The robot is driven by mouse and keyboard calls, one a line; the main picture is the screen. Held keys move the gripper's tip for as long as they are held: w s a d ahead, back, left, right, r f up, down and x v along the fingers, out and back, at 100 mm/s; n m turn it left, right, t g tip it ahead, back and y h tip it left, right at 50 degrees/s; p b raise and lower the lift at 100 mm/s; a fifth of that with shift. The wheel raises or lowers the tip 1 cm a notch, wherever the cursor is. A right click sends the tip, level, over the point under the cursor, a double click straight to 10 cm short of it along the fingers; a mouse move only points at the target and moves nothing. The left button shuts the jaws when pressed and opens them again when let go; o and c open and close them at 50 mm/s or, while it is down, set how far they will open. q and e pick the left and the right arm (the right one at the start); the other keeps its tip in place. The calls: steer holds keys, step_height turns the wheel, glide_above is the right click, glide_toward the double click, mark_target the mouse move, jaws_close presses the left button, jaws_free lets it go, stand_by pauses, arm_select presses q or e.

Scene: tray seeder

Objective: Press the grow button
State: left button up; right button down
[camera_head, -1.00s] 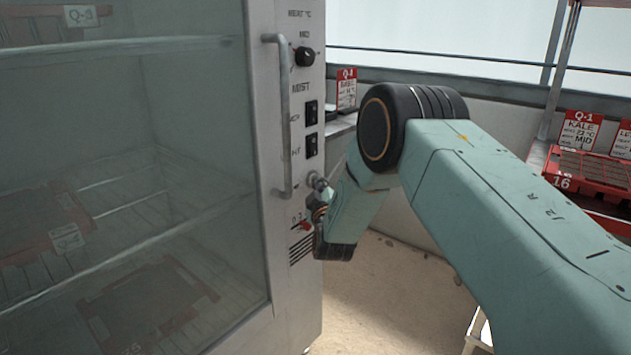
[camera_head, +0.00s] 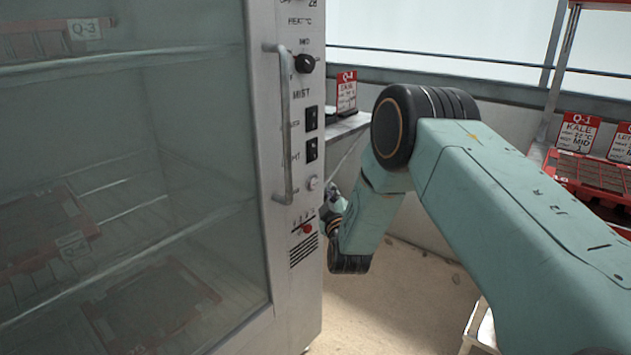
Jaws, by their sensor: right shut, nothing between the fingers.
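The cabinet's control panel (camera_head: 309,270) runs down the right side of its glass door. A small round pale button (camera_head: 312,183) sits low on the panel, below two black rocker switches; I cannot read a grow label beside it. A red knob (camera_head: 307,229) with a small scale is below it, above the vent slots. My right gripper (camera_head: 326,208) is shut and empty, just right of and below the round button, apart from it as far as I can tell. My wrist partly hides it. My left gripper is out of view.
The vertical door handle (camera_head: 284,125) stands out just left of the panel. A black heat dial (camera_head: 305,63) is higher up. Seed trays (camera_head: 97,225) show dimly behind the glass. A rack with a red tray (camera_head: 560,178) stands at right.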

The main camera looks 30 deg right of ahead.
steer(key=s+p, duration=0.1)
steer(key=s+d, duration=0.1)
steer(key=s, duration=0.1)
steer(key=shift+d+p, duration=0.1)
steer(key=shift+p, duration=0.25)
steer(key=s+a+f+m+g+y+p, duration=0.1)
steer(key=s+a+f+m+g+y, duration=0.3)
steer(key=s+f, duration=0.45)
steer(key=s+a+f+m+g+y, duration=0.1)
steer(key=s+a+f+g, duration=0.3)
steer(key=s+a+f, duration=0.4)
steer(key=s+a+g+p, duration=0.1)
steer(key=s+a+g, duration=0.1)
steer(key=s, duration=0.8)
steer(key=s+a+f+g+y+p, duration=0.1)
steer(key=s+g, duration=0.3)
steer(key=s, duration=0.6)
steer(key=s+a+f+g+y+p, duration=0.1)
steer(key=s+a+g+p, duration=0.1)
steer(key=s, duration=0.8)
steer(key=shift+a+m+g, duration=0.3)
steer(key=shift+a+g, duration=0.4)
steer(key=shift+a, duration=0.1)
